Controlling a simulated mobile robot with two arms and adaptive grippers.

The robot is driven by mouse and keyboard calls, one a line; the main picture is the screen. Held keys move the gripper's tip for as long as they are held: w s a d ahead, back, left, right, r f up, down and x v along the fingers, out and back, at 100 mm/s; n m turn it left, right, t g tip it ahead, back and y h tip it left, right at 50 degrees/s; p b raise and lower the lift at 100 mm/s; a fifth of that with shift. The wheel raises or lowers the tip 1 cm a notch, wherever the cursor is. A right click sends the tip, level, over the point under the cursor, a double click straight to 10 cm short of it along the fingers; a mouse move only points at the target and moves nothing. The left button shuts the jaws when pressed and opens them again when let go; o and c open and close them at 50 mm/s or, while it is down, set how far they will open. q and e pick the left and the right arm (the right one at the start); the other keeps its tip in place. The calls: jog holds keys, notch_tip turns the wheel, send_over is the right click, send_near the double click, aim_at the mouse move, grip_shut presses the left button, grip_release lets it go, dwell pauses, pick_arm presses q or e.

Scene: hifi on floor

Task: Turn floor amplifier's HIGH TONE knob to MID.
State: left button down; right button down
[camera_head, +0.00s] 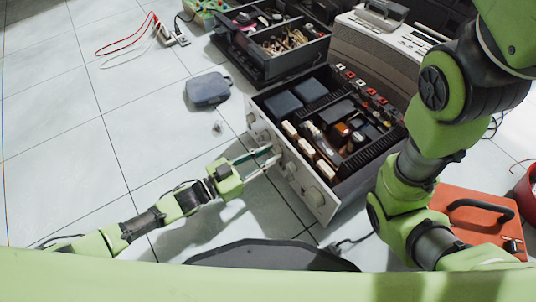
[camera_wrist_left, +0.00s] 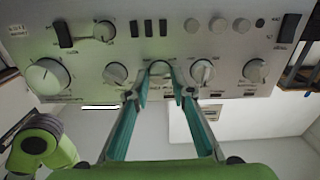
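The amplifier (camera_head: 325,212) sits on the floor with its top off, its light front panel facing my left gripper (camera_head: 272,157). The left wrist view shows the panel (camera_wrist_left: 80,60) close up, with a row of knobs. A large knob (camera_wrist_left: 48,75) is at the left, and a knob with a pointer bar (camera_wrist_left: 203,72) is just right. The labels are too small to read. My right gripper is out of view.
A black parts box (camera_head: 262,65) stands behind the amplifier, with a grey case (camera_head: 208,90) on the floor to its left. An orange toolbox (camera_head: 470,215) lies to the right, behind my right arm. The tiled floor at the left is mostly clear.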

pick_arm(q)
jog(key=shift+m, duration=0.3)
jog(key=m+p, duration=0.3)
jog(key=m, duration=1.4)
jog(key=shift+s+f, duration=0.1)
jog(key=shift+m, duration=0.4)
jog(key=c, duration=1.8)
grip_release()
jog(key=shift+o, duration=0.2)
jog(key=shift+a, duration=0.1)
